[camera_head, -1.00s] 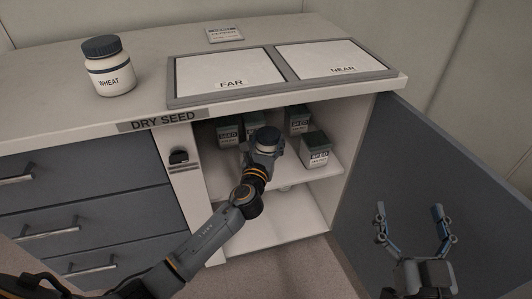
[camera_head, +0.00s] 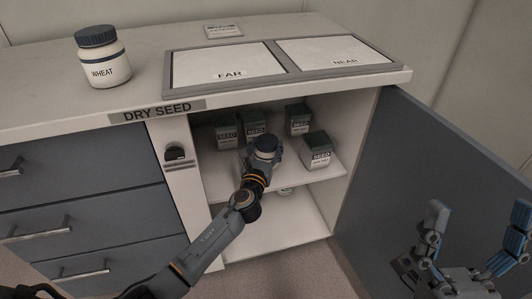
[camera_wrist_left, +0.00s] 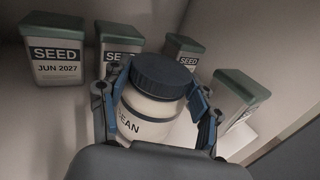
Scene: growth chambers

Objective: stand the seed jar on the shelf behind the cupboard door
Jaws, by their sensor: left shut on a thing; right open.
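My left gripper (camera_head: 263,160) is shut on a white jar with a dark blue lid (camera_head: 266,143), inside the open cupboard at its upper shelf (camera_head: 312,177). In the left wrist view the jar (camera_wrist_left: 146,112) sits between the blue finger pads, its label partly hidden and ending in "EAN". I cannot tell whether its base touches the shelf. The grey cupboard door (camera_head: 400,165) stands wide open on the right. My right gripper (camera_head: 479,213) is open and empty in front of the door.
Several green-lidded seed boxes stand on the shelf around the held jar, one close to its right (camera_head: 318,151) and one at the left (camera_head: 226,134). A wheat jar (camera_head: 103,58) stands on the counter above. The cupboard floor (camera_head: 285,220) is mostly clear.

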